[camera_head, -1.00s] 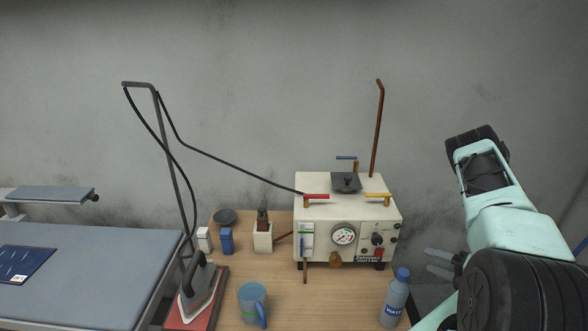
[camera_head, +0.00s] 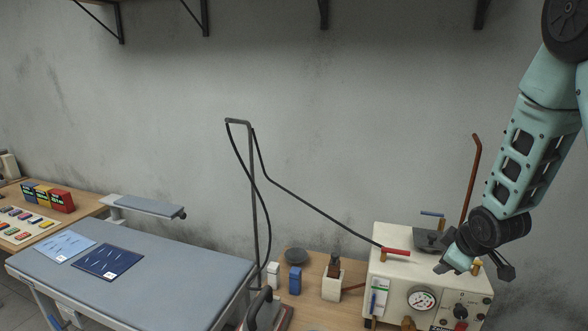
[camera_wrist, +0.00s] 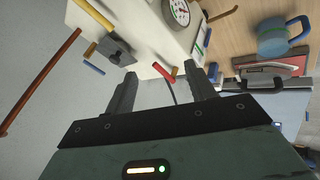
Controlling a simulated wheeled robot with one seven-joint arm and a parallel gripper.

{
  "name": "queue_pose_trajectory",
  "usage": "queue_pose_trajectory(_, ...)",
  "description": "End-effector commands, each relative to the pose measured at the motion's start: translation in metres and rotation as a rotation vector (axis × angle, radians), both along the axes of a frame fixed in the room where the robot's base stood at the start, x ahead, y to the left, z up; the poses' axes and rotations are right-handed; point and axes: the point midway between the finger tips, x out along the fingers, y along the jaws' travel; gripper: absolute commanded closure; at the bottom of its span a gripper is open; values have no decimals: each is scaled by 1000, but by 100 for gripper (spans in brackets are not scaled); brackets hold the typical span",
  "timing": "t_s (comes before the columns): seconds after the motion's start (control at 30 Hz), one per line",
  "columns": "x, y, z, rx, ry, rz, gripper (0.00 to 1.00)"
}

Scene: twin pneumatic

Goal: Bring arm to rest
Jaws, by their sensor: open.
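My gripper (camera_wrist: 162,72) is open and empty, its two dark fingers apart in the wrist view. In the head view my arm hangs down from the upper right, and its end is in front of the right part of the cream pneumatic unit (camera_head: 385,290). The unit has a red-handled lever (camera_head: 397,251), a blue-handled lever (camera_head: 432,214) and a round gauge (camera_head: 421,298). In the wrist view the red lever (camera_wrist: 165,70) shows between the fingers, but I see no contact. The unit's yellow lever is mostly hidden behind my arm in the head view.
A grey ironing table (camera_head: 150,265) stands at left with two blue sheets. A tall hose stand (camera_head: 253,190) rises beside it, its black hose running toward the unit. An iron (camera_head: 262,308) and small containers sit on the bench. Open air lies above the table.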

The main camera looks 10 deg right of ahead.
Motion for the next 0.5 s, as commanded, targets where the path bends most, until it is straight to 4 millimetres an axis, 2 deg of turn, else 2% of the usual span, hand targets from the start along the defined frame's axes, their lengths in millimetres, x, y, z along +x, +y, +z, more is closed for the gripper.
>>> queue_pose_trajectory(0.03, -6, 25, 15, 59, 19, -59, 45)
queue_pose_trajectory(0.1, -21, 54, 27, 141, 65, -157, 45)
queue_pose_trajectory(0.3, -69, 122, 53, 314, 191, -373, 45)
queue_pose_trajectory(0.47, -113, 166, 70, 409, 295, -509, 45)
queue_pose_trajectory(0.5, -117, 177, 54, 408, 316, -491, 45)
